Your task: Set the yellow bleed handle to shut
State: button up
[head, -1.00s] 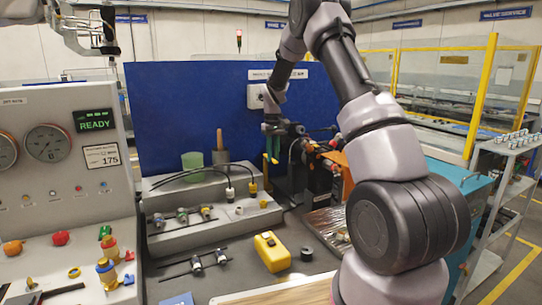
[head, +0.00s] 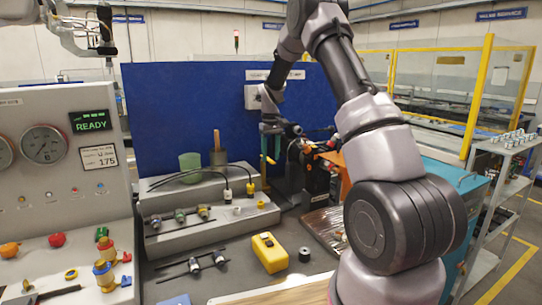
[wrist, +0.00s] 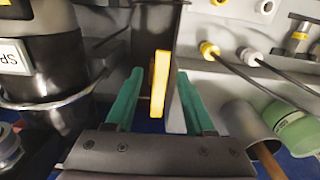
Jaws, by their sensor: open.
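The yellow bleed handle (wrist: 160,84) is a narrow yellow bar in the wrist view. It stands between the two green fingers of my gripper (wrist: 158,100), with a gap on both sides. A grey plate (wrist: 175,100) is close on its right, between it and the right finger. My gripper is open and holds nothing. In the head view, my gripper (head: 269,146) points down in front of the blue panel, and a small bit of yellow shows at its fingertips. The valve body under the handle is hidden.
A black cylinder with a white label (wrist: 12,56) is left of the fingers in the wrist view. A grey tube (wrist: 247,128) and a green cylinder (wrist: 292,128) are at right. In the head view, a stepped grey block (head: 205,215) with hoses stands left of my gripper.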

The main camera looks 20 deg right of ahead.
aim_at(271, 160)
notch_tip(271, 160, up, 10)
jog(key=shift+r, duration=0.25)
dwell(0.3)
jog(key=s+a+r+m+t+y, duration=0.1)
jog(key=s+r+m+t, duration=0.25)
jog(key=s+r, duration=1.4)
jog(key=s+f+m+t, duration=0.1)
jog(key=s+t, duration=0.1)
jog(key=s, duration=0.8)
jog(key=s+a+f+m+t+y, duration=0.1)
jog(key=s+f+m, duration=0.1)
jog(key=s, duration=0.9)
jog(key=shift+a+t, duration=0.15)
jog(key=shift+t, duration=0.2)
